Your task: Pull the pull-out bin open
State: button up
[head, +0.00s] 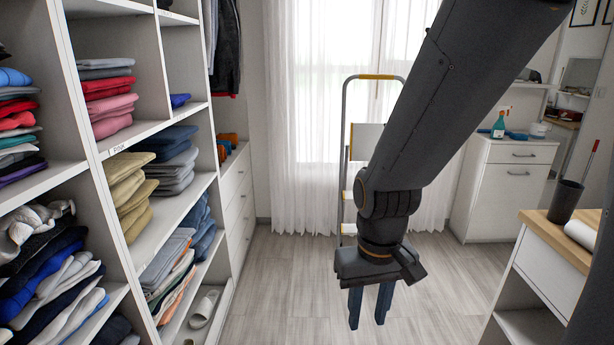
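No bin is plainly recognisable. The nearest match is the tall lower front (506,200) of a white cabinet at the back right; it has a small dark handle near its top edge and looks closed. A shallower drawer front (518,153) with its own handle sits above it. My gripper (368,308) hangs pointing down over the open floor in the middle, left of and apart from this cabinet. Its two dark blue fingers are spread with a gap between them, and nothing is held.
White cubby shelving (152,123) with folded clothes lines the left, with closed drawers (236,196) at its far end. A stepladder (345,190) stands by the curtained window. A wood-topped white unit (545,285) is at the right front. The grey floor (285,280) between is clear.

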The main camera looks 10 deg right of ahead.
aim_at(505, 189)
jog(key=i, duration=1.8)
jog(key=z, duration=0.85)
jog(key=i, duration=1.55)
jog(key=z, duration=1.4)
jog(key=i, duration=0.5)
jog(key=z, duration=0.1)
jog(key=k, duration=0.45)
jog(key=z, duration=0.65)
jog(key=i, duration=1.45)
jog(key=u, duration=0.25)
